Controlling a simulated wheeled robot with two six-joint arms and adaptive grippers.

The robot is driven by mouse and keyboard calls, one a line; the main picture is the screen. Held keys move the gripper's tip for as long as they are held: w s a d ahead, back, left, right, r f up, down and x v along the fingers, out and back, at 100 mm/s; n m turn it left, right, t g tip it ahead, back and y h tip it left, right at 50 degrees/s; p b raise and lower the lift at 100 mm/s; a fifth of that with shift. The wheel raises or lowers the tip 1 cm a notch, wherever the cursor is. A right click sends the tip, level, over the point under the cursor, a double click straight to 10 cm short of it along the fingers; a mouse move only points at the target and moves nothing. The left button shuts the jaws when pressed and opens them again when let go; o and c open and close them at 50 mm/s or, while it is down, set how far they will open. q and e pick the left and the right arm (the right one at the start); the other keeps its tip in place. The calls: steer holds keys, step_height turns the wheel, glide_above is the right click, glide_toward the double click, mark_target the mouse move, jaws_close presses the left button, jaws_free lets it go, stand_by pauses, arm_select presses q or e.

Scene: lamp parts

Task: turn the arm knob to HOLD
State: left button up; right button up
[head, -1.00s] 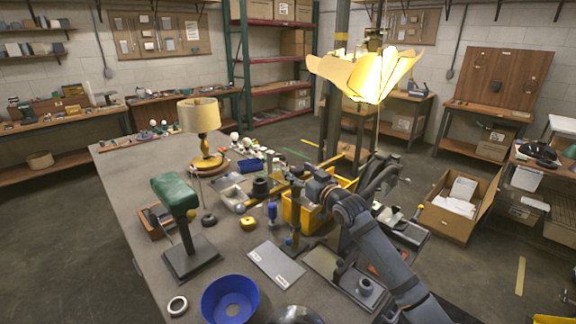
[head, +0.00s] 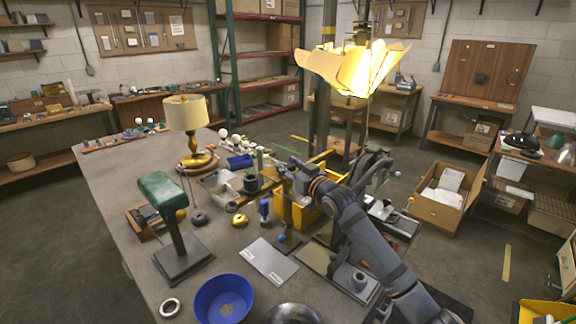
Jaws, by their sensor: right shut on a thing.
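My right gripper (head: 288,178) reaches in from the lower right to a cluster of dark and brass parts at the yellow bin (head: 290,214) on the grey bench. Its jaws are shut on a small part, apparently the arm knob, which they and the wrist hide. I cannot read any HOLD mark or the knob's angle. A dark round part (head: 250,183) stands just left of the jaws. A blue-handled piece (head: 264,208) is below them. My left gripper is not in view.
A green-topped stand (head: 162,197), a blue bowl (head: 223,299) and a grey plate (head: 268,262) occupy the bench's near side. A table lamp (head: 187,118) stands behind. A lit petal shade (head: 355,68) hangs above my right arm. The bench's left edge has bare room.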

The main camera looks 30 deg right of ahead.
steer(key=shift+f, duration=0.1)
steer(key=m+h+p, duration=0.1)
steer(key=p, duration=0.1)
steer(key=shift+h+p, duration=0.3)
steer(key=shift+a+m+h+p, duration=0.1)
steer(key=shift+m+h+p, duration=0.3)
steer(key=shift+h, duration=0.1)
steer(key=shift+m+h, duration=0.3)
steer(key=shift+h, duration=0.3)
steer(key=m+h+b, duration=0.2)
steer(key=shift+f+g+h, duration=0.25)
steer(key=shift+g+h, duration=0.05)
steer(key=shift+h, duration=0.1)
steer(key=shift+m+g+h+b, duration=0.3)
steer(key=shift+m+h+b, duration=0.1)
steer(key=shift+h+b, duration=0.4)
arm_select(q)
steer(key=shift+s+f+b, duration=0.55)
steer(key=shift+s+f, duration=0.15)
arm_select(e)
steer(key=shift+r+m+h, duration=0.15)
steer(key=shift+m+h, duration=0.25)
steer(key=shift+h, duration=0.1)
steer(key=shift+g, duration=0.3)
